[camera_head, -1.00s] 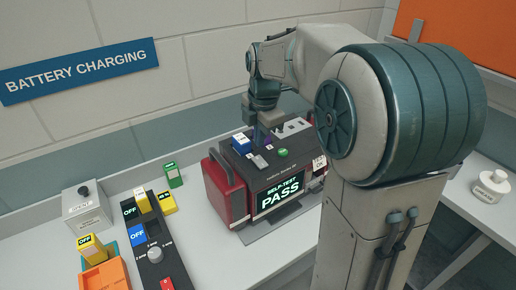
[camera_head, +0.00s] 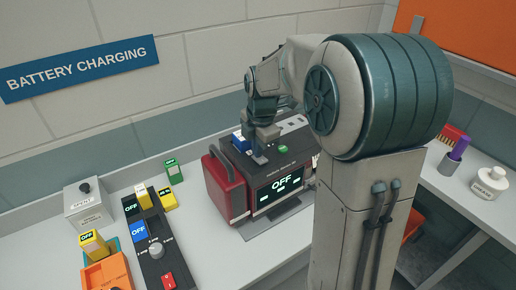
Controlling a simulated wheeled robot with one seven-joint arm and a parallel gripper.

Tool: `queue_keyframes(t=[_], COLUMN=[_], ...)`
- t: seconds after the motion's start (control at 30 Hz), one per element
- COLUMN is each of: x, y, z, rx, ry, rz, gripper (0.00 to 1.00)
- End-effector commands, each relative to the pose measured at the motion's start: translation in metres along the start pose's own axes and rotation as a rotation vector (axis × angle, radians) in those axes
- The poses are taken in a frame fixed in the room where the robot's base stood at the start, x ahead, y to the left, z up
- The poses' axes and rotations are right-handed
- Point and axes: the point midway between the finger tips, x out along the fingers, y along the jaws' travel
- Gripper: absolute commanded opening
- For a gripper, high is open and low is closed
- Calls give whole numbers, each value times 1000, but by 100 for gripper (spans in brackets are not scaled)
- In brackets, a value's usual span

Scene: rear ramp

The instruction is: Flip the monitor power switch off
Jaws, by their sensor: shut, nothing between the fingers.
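The red and dark grey monitor (camera_head: 226,190) stands on the bench, and its front screen (camera_head: 280,185) reads "OFF". My gripper (camera_head: 259,153) is shut and points down at the monitor's top, just right of a blue block (camera_head: 239,142). A small grey piece shows right at its fingertips and may be the power switch. The gripper partly covers it, so I cannot tell its position or whether the fingers touch it. A green button (camera_head: 283,149) is on the top to the right of my gripper.
A green battery (camera_head: 171,169) is behind. My arm hides the monitor's right side.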

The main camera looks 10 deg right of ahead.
Motion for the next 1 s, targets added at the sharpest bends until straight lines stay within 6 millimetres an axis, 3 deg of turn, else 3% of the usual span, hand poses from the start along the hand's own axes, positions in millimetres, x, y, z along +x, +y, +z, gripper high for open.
queue_keyframes(t=[0.57,1.0], x=[-2,-10], y=[-17,-16], z=[0,0], rx=[2,0], ry=[3,2], rz=[-10,-5], gripper=[0,0])
